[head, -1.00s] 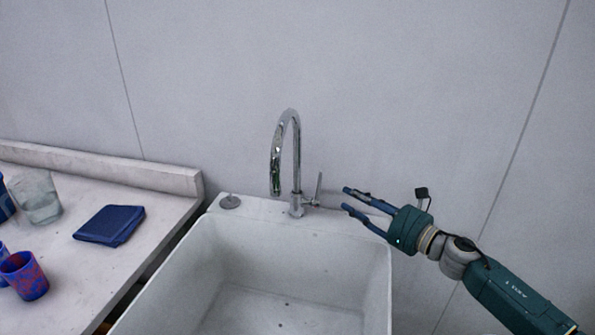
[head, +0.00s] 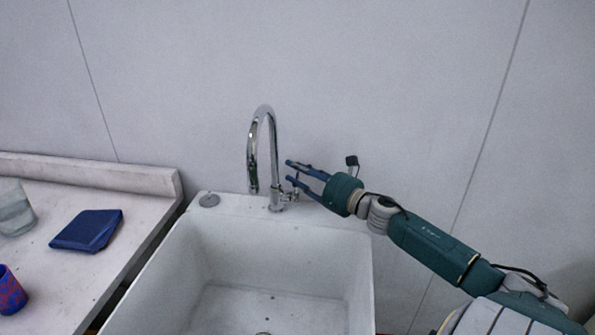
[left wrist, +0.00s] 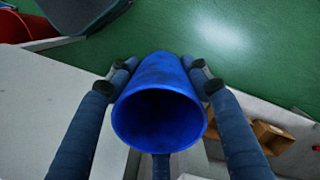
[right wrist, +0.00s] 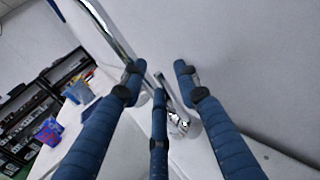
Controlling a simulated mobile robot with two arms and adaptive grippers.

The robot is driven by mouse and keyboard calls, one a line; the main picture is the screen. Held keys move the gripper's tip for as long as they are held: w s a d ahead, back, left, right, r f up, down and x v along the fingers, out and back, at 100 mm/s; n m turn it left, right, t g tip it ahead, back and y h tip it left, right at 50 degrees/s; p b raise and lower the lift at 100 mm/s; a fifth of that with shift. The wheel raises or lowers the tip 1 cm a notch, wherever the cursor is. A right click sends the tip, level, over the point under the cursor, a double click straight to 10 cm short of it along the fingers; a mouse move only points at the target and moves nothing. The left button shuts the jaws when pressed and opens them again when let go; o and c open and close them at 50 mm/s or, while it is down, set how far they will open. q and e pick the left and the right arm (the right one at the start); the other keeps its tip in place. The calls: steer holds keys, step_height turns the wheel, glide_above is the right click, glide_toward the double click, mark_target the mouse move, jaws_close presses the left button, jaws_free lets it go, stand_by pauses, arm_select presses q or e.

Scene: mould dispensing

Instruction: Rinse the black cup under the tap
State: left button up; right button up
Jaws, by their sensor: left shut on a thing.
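The chrome tap (head: 264,113) stands at the back edge of the white sink (head: 225,232); no water shows. My right gripper (head: 291,171) is open, its fingers close beside the tap's lever. In the right wrist view the lever (right wrist: 174,100) stands ahead between the spread fingers; whether they touch it I cannot tell. My left gripper (left wrist: 161,72) is outside the head view. In the left wrist view it is shut on a cup (left wrist: 160,62), which looks blue, not black, its dark mouth facing the camera. The cup's inside is too dark to make out.
A white counter (head: 140,222) left of the sink carries a folded blue cloth (head: 87,230), a clear glass (head: 14,212) and a red-blue patterned cup (head: 9,292). The sink basin looks empty. The wall stands close behind the tap.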

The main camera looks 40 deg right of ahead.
arm_select(q)
steer(key=shift+w, duration=0.1)
arm_select(e)
steer(key=shift+w+f, duration=0.1)
steer(key=shift+w, duration=0.1)
jaws_close()
arm_select(q)
step_height(320, 180, down, 3)
steer(key=b, duration=0.3)
arm_select(e)
steer(key=shift+s+a+f+n+t, duration=0.25)
steer(key=shift+s+a+n+t, duration=0.05)
steer(key=shift+a+n, duration=0.1)
arm_select(q)
steer(key=shift+f, duration=0.3)
arm_select(e)
steer(key=shift+s+a+r, duration=0.1)
steer(key=shift+r, duration=0.15)
arm_select(q)
steer(key=shift+r, duration=0.1)
arm_select(e)
jaws_free()
steer(key=shift+s+n, duration=0.1)
steer(key=shift+n, duration=0.2)
